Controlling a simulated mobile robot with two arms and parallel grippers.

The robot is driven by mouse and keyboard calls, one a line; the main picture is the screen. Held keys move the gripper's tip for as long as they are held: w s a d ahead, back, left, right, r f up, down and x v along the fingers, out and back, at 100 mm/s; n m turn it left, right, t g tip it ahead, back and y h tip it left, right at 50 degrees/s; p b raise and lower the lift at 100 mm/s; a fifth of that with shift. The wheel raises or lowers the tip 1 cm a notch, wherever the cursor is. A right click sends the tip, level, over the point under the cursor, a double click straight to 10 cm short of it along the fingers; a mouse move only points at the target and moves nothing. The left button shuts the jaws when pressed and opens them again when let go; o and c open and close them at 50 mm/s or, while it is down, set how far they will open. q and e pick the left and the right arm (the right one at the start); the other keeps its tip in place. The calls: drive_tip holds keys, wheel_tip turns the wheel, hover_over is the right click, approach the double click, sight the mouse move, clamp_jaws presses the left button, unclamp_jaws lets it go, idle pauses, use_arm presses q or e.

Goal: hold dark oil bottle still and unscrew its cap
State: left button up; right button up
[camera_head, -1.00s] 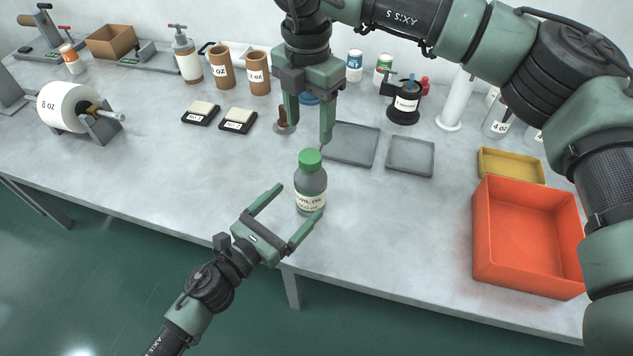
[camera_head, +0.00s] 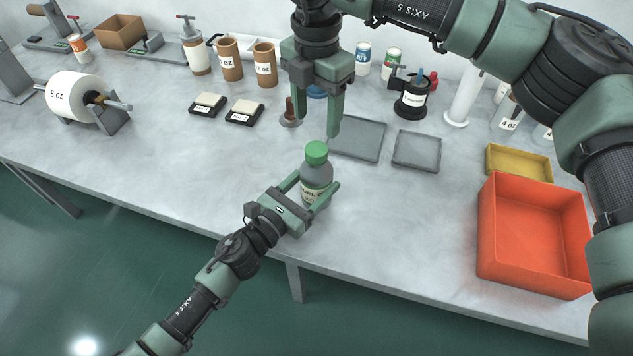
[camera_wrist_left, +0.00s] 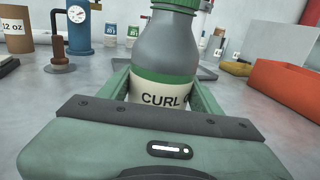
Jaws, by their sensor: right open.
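The dark oil bottle (camera_head: 316,175) stands upright near the table's front edge, with its green cap (camera_head: 317,153) on. In the left wrist view the bottle (camera_wrist_left: 166,58) fills the middle, its label reading "CURL". My left gripper (camera_head: 317,186) is low around the bottle, one finger on each side. The fingers look close to its sides, but I cannot tell whether they press on it; the bottle partly hides them. My right gripper (camera_head: 320,128) is open and empty, pointing down, just above and behind the cap in the head view.
Two grey trays (camera_head: 360,137) lie right of the bottle. An orange bin (camera_head: 530,262) and a yellow tray (camera_head: 518,164) are at the right.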

sight(316, 149)
use_arm(q)
clamp_jaws()
use_arm(e)
drive_tip(key=m, duration=0.4)
drive_tip(key=shift+m, duration=0.3)
drive_tip(key=m, duration=0.3)
drive_tip(key=shift+m, duration=0.3)
drive_tip(key=shift+f+m, duration=0.1)
drive_tip(key=shift+m, duration=0.2)
drive_tip(key=shift+f, duration=3.9)
